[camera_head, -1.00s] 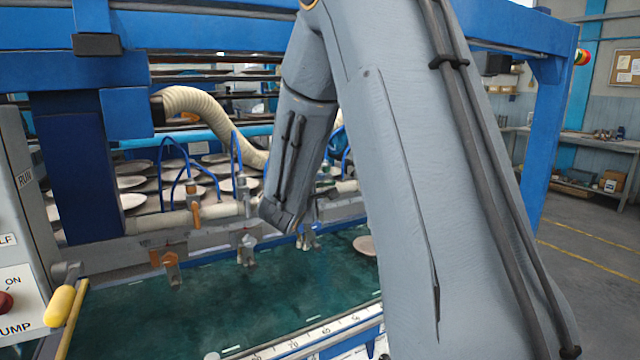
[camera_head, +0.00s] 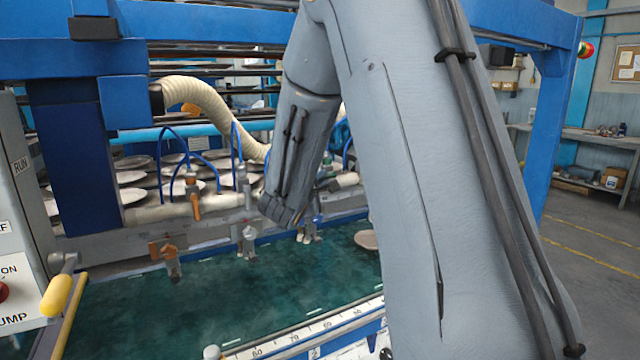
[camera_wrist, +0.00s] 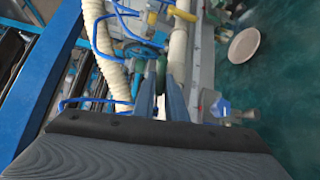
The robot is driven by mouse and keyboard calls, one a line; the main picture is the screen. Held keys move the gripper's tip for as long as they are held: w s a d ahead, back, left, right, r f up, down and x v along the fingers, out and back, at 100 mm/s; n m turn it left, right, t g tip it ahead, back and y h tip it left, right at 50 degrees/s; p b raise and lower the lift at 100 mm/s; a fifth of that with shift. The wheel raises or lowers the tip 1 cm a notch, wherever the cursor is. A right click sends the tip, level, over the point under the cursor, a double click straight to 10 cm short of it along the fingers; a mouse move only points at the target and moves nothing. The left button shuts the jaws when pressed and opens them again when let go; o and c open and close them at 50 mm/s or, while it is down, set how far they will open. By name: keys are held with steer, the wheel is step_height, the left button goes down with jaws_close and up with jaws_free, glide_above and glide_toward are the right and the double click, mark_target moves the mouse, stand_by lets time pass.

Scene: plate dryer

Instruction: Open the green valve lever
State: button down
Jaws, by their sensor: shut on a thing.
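In the wrist view, my gripper (camera_wrist: 160,98) reaches up to the pipework with its two grey fingers close together. A narrow green part, which looks like the green valve lever (camera_wrist: 161,74), shows between the fingertips. The fingers are shut on it and hide much of it. A pale pipe (camera_wrist: 180,48) runs just right of the fingers. In the head view, my own arm covers the gripper and the lever, so the lever's angle cannot be told there.
A blue-handled valve (camera_wrist: 222,108) is close right of my fingers. A ribbed hose (camera_head: 205,100) and thin blue tubes (camera_head: 170,150) surround the pipes. Orange-handled valves (camera_head: 195,205) are farther left. A plate (camera_head: 367,239) lies on the green belt (camera_head: 200,310). A control box (camera_head: 20,230) stands left.

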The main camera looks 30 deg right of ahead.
steer(key=f+n+t+b, duration=0.1)
steer(key=n+b, duration=0.1)
steer(key=b, duration=0.4)
steer(key=f+n+t+h+b, duration=0.1)
steer(key=n+t+b, duration=0.1)
steer(key=b, duration=0.5)
steer(key=d+f+n+t+h+b, duration=0.1)
steer(key=n+t+b, duration=0.1)
steer(key=b, duration=0.5)
steer(key=shift+f+n, duration=0.25)
steer(key=shift+n, duration=0.05)
steer(key=shift+d+n+t+h+b, duration=0.1)
steer(key=shift+n+t+h+b, duration=0.25)
steer(key=shift+b, duration=0.3)
steer(key=c, duration=1.8)
jaws_free()
steer(key=b+v, duration=0.1)
steer(key=v, duration=0.6)
steer(key=shift+s, duration=0.3)
steer(key=shift+f, duration=0.15)
